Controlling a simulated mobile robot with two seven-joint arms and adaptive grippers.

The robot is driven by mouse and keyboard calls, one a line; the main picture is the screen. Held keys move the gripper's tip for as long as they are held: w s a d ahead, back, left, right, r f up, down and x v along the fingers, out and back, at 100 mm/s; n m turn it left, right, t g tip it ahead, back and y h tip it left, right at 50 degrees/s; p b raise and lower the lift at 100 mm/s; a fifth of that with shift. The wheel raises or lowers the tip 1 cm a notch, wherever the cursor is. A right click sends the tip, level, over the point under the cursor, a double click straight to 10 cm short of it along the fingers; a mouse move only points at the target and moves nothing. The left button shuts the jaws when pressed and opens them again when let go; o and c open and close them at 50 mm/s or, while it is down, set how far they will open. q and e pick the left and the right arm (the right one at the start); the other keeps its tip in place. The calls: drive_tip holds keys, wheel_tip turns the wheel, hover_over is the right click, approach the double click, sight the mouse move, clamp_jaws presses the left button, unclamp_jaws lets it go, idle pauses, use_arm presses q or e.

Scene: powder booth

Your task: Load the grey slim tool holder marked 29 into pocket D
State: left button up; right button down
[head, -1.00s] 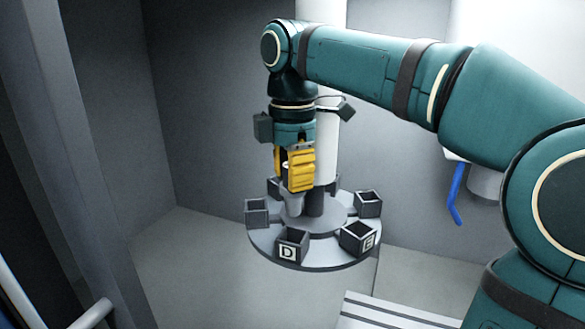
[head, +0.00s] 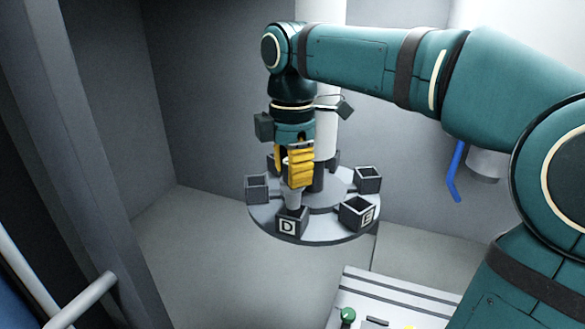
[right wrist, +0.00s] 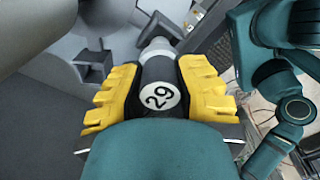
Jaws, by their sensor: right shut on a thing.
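My right gripper (head: 298,178) is shut on the grey tool holder (head: 293,198), which hangs upright below the yellow fingers. In the right wrist view the holder's dark body (right wrist: 160,82) carries a round white label reading 29 between the yellow fingers (right wrist: 155,98). Pocket D (head: 290,223) is a dark square box with a white D label at the front of the round grey carousel (head: 322,231). The holder's lower end is at the mouth of pocket D and hides part of it. I cannot tell how deep it sits. My left gripper is not in view.
Pocket E (head: 359,212) is just right of D and looks empty. Other pockets (head: 257,188) (head: 367,180) ring the carousel around a pale column (head: 326,133). A light bench (head: 385,291) with a green-topped item (head: 347,317) is at the bottom. Grey walls enclose the booth.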

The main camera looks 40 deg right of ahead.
sight(292, 191)
drive_tip(key=shift+r, duration=0.1)
idle(0.5)
drive_tip(key=shift+f+b, duration=1.05)
drive_tip(key=shift+f, duration=0.4)
drive_tip(key=shift+f, duration=0.15)
drive_tip(key=shift+f+b, duration=0.45)
drive_tip(key=shift+f, duration=0.15)
drive_tip(key=c, duration=0.7)
unclamp_jaws()
drive_tip(key=shift+c, duration=0.2)
drive_tip(key=shift+r, duration=0.1)
